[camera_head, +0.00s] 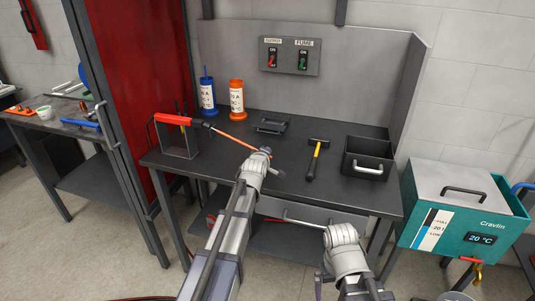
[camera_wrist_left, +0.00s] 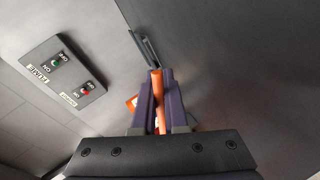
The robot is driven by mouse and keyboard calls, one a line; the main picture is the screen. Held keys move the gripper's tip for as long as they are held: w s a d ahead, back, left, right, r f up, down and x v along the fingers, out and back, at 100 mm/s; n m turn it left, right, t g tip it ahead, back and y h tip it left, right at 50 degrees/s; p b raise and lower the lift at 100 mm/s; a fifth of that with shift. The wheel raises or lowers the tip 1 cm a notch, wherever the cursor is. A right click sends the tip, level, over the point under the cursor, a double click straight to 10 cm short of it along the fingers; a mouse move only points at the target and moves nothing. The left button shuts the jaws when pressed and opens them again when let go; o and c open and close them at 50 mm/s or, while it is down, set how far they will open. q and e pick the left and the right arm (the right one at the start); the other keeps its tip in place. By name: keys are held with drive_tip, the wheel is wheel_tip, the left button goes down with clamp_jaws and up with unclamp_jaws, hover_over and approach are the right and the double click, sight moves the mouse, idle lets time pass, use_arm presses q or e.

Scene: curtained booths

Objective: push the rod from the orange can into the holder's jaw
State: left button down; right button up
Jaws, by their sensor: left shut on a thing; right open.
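The holder has a red handle (camera_head: 172,119) and a dark front end, and rests on a grey bracket (camera_head: 180,143) at the table's left. A thin orange rod (camera_head: 232,137) runs from near that dark end to my left gripper (camera_head: 264,153). Whether it sits in the jaw is not clear. In the left wrist view my left gripper (camera_wrist_left: 157,78) is shut on the rod (camera_wrist_left: 159,105). The orange can (camera_head: 237,99) stands upright at the back. My right gripper (camera_head: 340,236) is open, low in front of the table; its fingers hardly show.
A blue can (camera_head: 207,94) stands beside the orange one. A small black rack (camera_head: 271,126), a hammer (camera_head: 317,158) and a black bin (camera_head: 367,159) are on the dark table. A teal box (camera_head: 464,216) stands at the right. A red curtain (camera_head: 133,70) hangs at the left.

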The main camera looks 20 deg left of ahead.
use_arm(q)
drive_tip(key=shift+a+r+p, duration=0.2)
drive_tip(key=shift+a, duration=0.3)
drive_tip(key=shift+a+r+p, duration=0.15)
drive_tip(key=shift+a, duration=0.3)
drive_tip(key=c, duration=0.9)
unclamp_jaws()
drive_tip(key=p+v, duration=0.2)
drive_tip(key=v, duration=0.6)
drive_tip(key=shift+p, duration=0.4)
drive_tip(key=shift+w, duration=0.1)
